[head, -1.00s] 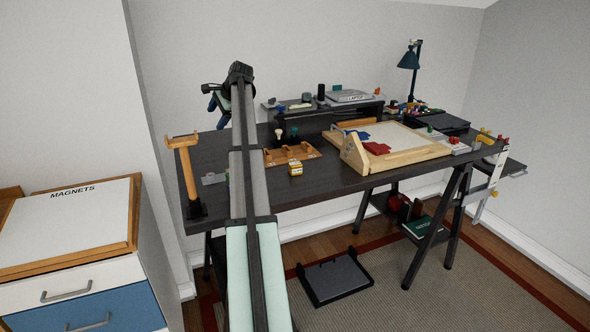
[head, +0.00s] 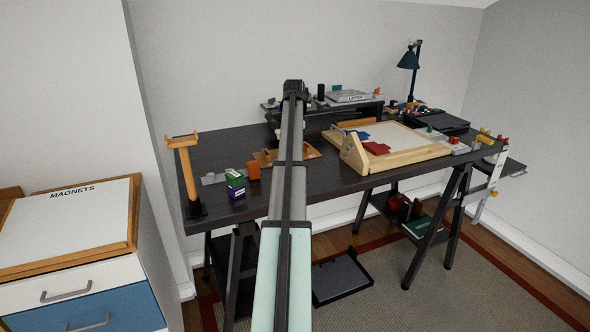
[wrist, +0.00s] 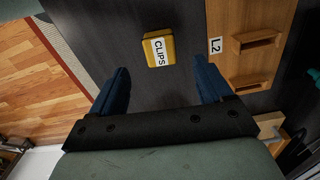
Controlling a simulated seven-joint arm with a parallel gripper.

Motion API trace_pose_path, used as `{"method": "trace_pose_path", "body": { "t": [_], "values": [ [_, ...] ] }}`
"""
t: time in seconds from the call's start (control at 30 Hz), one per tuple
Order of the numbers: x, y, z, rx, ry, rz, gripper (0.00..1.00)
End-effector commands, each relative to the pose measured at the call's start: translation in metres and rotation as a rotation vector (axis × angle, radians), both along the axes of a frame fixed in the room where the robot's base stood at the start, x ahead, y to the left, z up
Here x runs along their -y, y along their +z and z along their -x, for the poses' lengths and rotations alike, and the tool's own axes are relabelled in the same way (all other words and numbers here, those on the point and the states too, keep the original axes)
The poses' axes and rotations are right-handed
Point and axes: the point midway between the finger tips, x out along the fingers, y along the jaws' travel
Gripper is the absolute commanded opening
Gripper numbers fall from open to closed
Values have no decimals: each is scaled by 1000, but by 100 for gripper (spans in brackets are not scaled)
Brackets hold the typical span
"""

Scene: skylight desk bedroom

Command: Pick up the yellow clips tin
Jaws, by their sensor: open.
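The yellow clips tin (wrist: 158,50) lies on the dark desktop in the wrist view, its white CLIPS label facing up. In the head view my arm hides it. My gripper (wrist: 161,65) is open and empty in the wrist view, with its two blue fingers spread. The tin appears ahead of the fingertips, roughly centred between them and apart from both. How high the fingers are above the desk is hard to tell. In the head view the gripper is hidden behind the arm.
A wooden tray labelled L2 (wrist: 243,45) lies just right of the tin in the wrist view. On the desk (head: 340,188), a green and purple box stack (head: 235,183) and an orange block (head: 253,170) stand left of my arm. A wooden-framed board (head: 400,150) lies to the right.

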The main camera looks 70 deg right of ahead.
Motion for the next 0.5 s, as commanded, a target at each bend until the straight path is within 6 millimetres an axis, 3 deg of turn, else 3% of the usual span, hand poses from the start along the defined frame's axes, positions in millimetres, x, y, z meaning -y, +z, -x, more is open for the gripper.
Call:
{"method": "trace_pose_path", "body": {
  "t": [0.13, 0.5],
  "values": [
    [-1, -23, 0, 0, 1, -1, 79],
    [0, -48, 1, 0, 1, -1, 79]
  ]
}}
